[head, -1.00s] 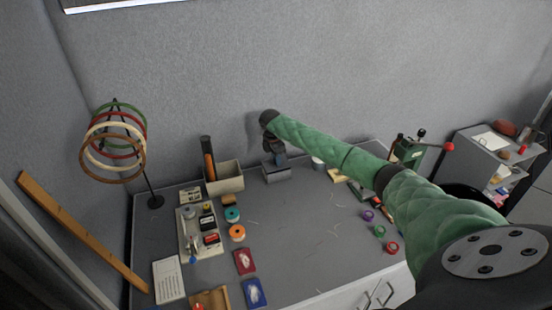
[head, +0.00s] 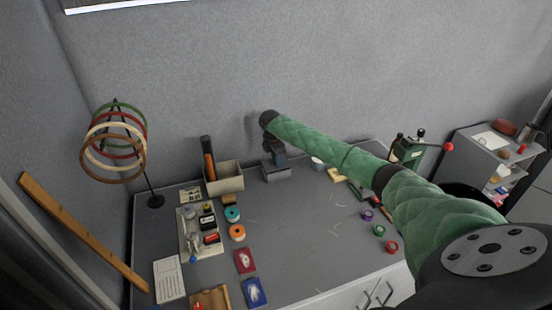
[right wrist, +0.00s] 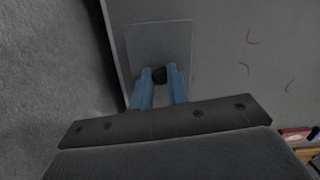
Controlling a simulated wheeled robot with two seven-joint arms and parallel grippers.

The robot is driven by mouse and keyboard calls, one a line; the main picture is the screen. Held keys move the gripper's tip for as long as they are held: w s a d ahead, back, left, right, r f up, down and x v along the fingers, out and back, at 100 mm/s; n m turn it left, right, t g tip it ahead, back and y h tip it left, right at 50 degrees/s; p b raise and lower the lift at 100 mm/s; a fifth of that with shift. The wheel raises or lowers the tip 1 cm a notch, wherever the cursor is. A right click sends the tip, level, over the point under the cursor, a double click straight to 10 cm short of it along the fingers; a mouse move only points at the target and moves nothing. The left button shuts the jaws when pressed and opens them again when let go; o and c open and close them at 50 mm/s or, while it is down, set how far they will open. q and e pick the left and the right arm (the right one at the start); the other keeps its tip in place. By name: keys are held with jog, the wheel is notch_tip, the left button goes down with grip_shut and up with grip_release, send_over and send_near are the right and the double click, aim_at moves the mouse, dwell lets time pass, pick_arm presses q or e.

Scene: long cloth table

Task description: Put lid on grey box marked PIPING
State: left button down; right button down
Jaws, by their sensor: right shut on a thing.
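My right gripper (head: 280,160) points down at the back of the table, over a small grey box (head: 277,175). In the right wrist view its blue fingers (right wrist: 161,84) are shut on the dark knob (right wrist: 159,76) of a flat grey square lid (right wrist: 158,40). The lid is at the top of the box; I cannot tell whether it rests on the rim or hangs just above it. No PIPING marking can be read from here. My left gripper is out of view.
An open pale bin (head: 226,180) stands left of the grey box. A ring stand (head: 155,200) is at the far left. A tray (head: 188,240) of small items and several spools lie left of centre. A green hand press (head: 408,152) is at the right. The middle of the table (head: 300,230) is mostly clear.

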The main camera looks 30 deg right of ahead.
jog(key=shift+f+p, duration=0.15)
jog(key=shift+p, duration=0.4)
dwell(1.7)
dwell(0.3)
jog(key=c, duration=1.3)
grip_release()
jog(key=shift+o, duration=0.6)
jog(key=o, duration=0.4)
jog(key=shift+r+p, duration=2.8)
jog(key=shift+r, duration=0.75)
